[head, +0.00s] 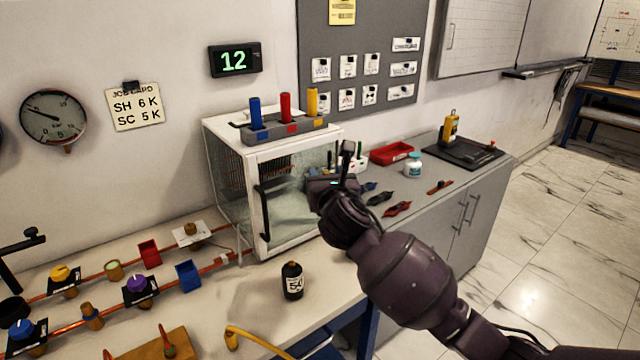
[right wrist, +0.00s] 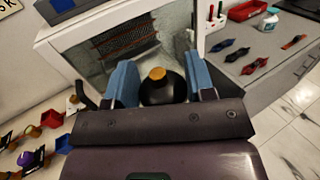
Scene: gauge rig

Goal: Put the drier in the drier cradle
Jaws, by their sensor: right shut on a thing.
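In the right wrist view, a black rounded body with an orange-brown end (right wrist: 158,85) sits between the blue fingers of my right gripper (right wrist: 160,88); it appears to be the drier. The gripper is shut on it. In the head view, my right gripper (head: 338,184) is by the front right of the white glass-walled cabinet (head: 270,155), above the bench. The held body is mostly hidden there by the gripper and arm. I cannot tell for sure which thing is the drier cradle. My left gripper is not in view.
A black labelled bottle (head: 292,282) stands on the bench in front of the cabinet. Copper pipes with valves and a red cup (head: 149,253) and blue cup (head: 188,275) lie to the left. A red tray (head: 391,153) and several clamps are on the grey counter.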

